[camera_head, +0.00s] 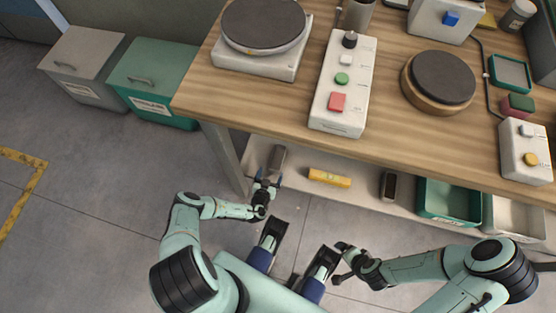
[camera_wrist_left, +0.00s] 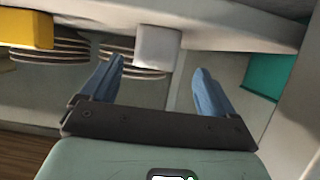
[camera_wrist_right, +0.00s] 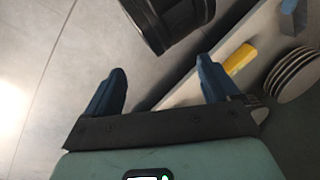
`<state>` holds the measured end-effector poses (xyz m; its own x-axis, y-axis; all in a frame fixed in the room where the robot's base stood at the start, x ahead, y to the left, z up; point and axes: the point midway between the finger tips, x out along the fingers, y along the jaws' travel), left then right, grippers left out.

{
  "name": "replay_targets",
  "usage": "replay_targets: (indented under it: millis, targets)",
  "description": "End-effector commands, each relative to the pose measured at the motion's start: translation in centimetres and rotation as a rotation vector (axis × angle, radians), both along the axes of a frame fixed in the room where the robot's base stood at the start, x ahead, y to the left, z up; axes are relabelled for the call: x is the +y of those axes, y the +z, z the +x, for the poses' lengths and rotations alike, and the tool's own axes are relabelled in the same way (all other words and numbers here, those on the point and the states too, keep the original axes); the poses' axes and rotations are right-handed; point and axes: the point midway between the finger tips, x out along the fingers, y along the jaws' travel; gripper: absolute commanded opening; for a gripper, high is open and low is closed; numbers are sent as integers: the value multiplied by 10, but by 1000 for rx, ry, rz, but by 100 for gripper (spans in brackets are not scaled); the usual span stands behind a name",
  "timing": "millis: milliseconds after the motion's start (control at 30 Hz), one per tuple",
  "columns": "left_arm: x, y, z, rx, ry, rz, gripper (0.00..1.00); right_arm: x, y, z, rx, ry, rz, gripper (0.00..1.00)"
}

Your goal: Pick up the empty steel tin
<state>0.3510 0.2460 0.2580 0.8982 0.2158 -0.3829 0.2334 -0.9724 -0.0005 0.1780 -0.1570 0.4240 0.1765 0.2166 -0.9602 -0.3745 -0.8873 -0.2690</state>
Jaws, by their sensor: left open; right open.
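A plain grey box-like tin (camera_head: 277,158) lies on the low shelf under the bench, at the shelf's left end. In the left wrist view the pale grey tin (camera_wrist_left: 157,47) shows beyond and between the fingertips, apart from them. My left gripper (camera_head: 267,184) is open and empty, just in front of the tin. My right gripper (camera_head: 340,263) is open and empty over the floor, away from the shelf; its spread fingers show in the right wrist view (camera_wrist_right: 161,85). I cannot see whether the tin is empty.
A yellow bar (camera_head: 329,177) and a dark open-looking box (camera_head: 388,186) lie right of the tin on the shelf. A green tray (camera_head: 448,218) stands further right. The bench top (camera_head: 210,88) overhangs the shelf. A bench leg (camera_head: 223,152) stands left.

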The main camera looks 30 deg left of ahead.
Motion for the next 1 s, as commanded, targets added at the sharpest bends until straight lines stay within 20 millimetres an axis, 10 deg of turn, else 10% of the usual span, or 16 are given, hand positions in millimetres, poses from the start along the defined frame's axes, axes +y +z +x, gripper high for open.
replay_targets:
  millis: [800, 1000]
  targets:
    - [8, -24, 57, 0, 0, -1, 88, -18, -23, 36, -93, -38, -46, 89]
    - [8, -24, 57, 0, 0, -1, 28, -18, -23, 35, -92, -38, -46, 89]
